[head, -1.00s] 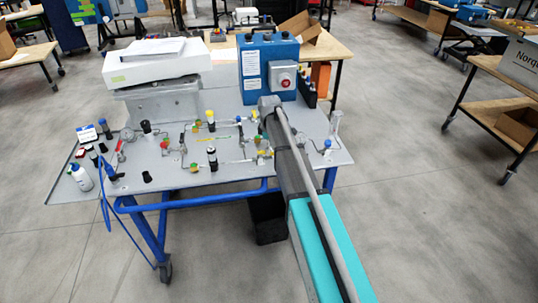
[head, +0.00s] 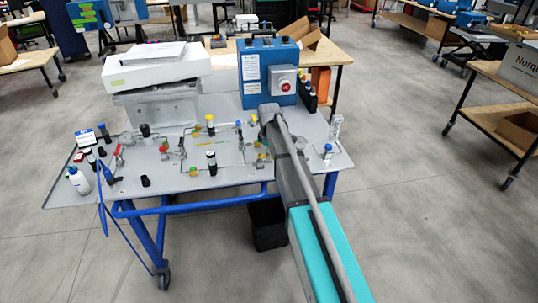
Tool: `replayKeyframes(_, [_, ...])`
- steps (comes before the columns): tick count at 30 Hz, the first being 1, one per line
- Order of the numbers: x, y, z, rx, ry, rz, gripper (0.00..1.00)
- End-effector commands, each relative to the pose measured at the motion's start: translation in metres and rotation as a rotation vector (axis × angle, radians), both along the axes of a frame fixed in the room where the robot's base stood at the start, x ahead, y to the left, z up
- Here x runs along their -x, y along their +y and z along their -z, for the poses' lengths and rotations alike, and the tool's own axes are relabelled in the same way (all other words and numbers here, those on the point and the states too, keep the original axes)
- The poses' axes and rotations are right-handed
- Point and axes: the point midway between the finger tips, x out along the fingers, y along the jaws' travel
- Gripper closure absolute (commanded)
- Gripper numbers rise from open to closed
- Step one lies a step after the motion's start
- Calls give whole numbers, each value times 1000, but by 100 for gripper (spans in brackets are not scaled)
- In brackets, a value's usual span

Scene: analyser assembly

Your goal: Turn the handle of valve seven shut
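The grey panel table (head: 110,190) carries a pipe circuit with several small valves. Their numbers are too small to read, so I cannot tell which is valve seven. A red lever handle (head: 118,153) is at the left. A green valve (head: 193,171) is at the front middle, and a yellow-and-red one (head: 259,162) is close to the left side of my arm. My arm reaches in from the bottom right, its grey end joint over the panel's right half. My gripper is hidden behind the arm, and so is part of the circuit.
A blue box with a red button (head: 254,93) stands behind the arm's end. A white box (head: 150,72) on a grey block is at the back left. A white bottle (head: 79,180) is at the front left corner. Open floor lies in front.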

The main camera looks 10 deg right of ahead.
Motion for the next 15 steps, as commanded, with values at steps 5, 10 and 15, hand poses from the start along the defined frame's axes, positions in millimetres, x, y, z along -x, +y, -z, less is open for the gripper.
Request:
replayKeyframes(5, [0,0,0,0,0,0,100])
replayKeyframes(10, [0,0,0,0,0,5,100])
replayKeyframes(15, [1,1,0,0,0,31,100])
